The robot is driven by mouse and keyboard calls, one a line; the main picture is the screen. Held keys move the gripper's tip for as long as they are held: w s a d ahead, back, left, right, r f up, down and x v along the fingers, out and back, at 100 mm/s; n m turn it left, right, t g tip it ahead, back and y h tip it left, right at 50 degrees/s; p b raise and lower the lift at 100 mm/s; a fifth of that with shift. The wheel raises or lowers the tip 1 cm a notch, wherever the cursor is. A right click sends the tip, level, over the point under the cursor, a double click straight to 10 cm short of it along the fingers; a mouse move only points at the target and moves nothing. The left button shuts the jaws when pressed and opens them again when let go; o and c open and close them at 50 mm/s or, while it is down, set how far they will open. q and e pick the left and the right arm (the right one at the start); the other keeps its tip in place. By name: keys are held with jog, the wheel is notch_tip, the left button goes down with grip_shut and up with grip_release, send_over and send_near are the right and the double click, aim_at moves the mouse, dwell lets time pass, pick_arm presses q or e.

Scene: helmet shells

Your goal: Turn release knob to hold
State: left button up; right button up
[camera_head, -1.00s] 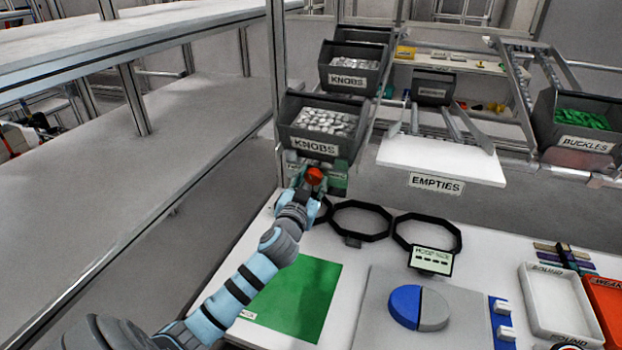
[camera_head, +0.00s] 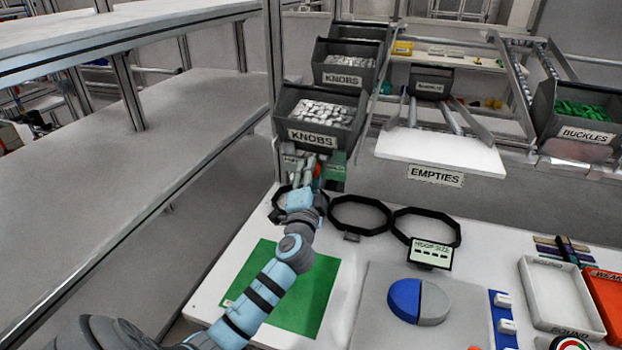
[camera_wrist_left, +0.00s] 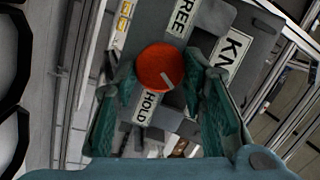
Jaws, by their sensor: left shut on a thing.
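The red round release knob (camera_wrist_left: 158,66) is in the left wrist view, on a grey unit with a FREE label (camera_wrist_left: 186,16) above it and a HOLD label (camera_wrist_left: 148,104) below it. Its pale pointer mark faces the lower right, to the right of HOLD and away from FREE. My left gripper (camera_wrist_left: 160,78) has its green fingers on either side of the knob and is shut on it. In the head view my left gripper (camera_head: 308,170) is below the front knobs bin and hides most of the knob. My right gripper is in neither view.
The front KNOBS bin (camera_head: 318,112) is just above the gripper. Black hoops (camera_head: 360,213) lie on the white table, with a green mat (camera_head: 318,290) in front. A white EMPTIES shelf (camera_head: 440,150) juts out at the right.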

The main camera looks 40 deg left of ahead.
pick_arm(q)
jog(key=shift+f+m+y+b, duration=0.15)
jog(key=shift+m+y+b, duration=0.2)
jog(key=shift+m, duration=0.55)
jog(key=o, duration=1.2)
jog(key=shift+c, duration=0.2)
jog(key=v, duration=1.2)
